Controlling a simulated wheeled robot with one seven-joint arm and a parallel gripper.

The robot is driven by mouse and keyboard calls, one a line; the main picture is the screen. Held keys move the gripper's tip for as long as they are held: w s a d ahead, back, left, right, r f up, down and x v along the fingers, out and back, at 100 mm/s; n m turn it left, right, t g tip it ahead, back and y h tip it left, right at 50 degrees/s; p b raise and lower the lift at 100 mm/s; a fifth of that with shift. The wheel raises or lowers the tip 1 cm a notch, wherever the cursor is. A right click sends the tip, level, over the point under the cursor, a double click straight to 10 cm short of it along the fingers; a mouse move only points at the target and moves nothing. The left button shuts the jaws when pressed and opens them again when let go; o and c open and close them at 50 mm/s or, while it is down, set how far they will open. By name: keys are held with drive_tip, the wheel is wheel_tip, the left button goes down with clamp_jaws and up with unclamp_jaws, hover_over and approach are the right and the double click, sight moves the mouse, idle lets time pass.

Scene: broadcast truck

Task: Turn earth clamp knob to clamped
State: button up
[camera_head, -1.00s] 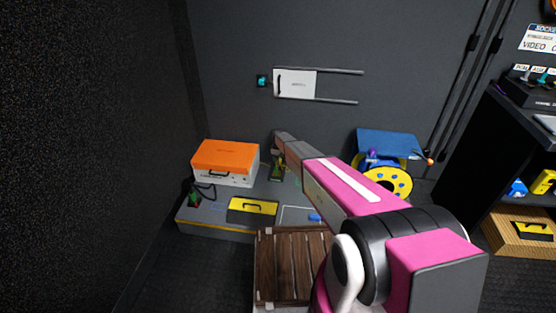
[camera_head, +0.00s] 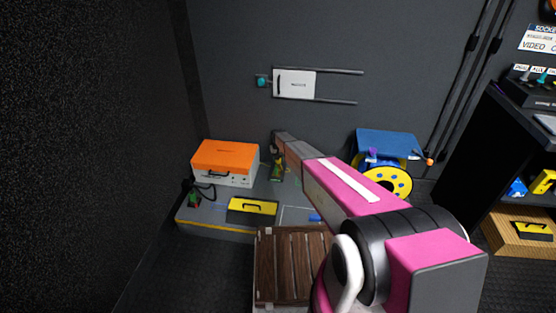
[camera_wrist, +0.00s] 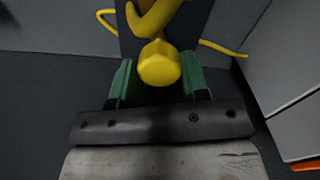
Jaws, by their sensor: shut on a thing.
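The yellow knob (camera_wrist: 159,64) of the earth clamp sits between the two green fingers of my gripper (camera_wrist: 159,72) in the wrist view. The fingers are shut on its sides. A curved yellow part (camera_wrist: 155,18) stands just beyond the knob, against a dark upright piece. A thin yellow cable (camera_wrist: 223,48) runs off to the right. In the head view my gripper (camera_head: 277,172) is small, beside the orange and white case, and my arm partly covers this area. The knob cannot be made out there, and its turn marking is not visible.
A slatted wooden crate (camera_head: 283,265) is in front. A yellow cable reel (camera_head: 392,181) is at the right. Dark floor is clear at the left.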

drive_tip(key=shift+m, duration=2)
drive_tip(key=o, duration=0.9)
wheel_tip(320, 180, up, 11)
drive_tip(key=shift+f, duration=0.1)
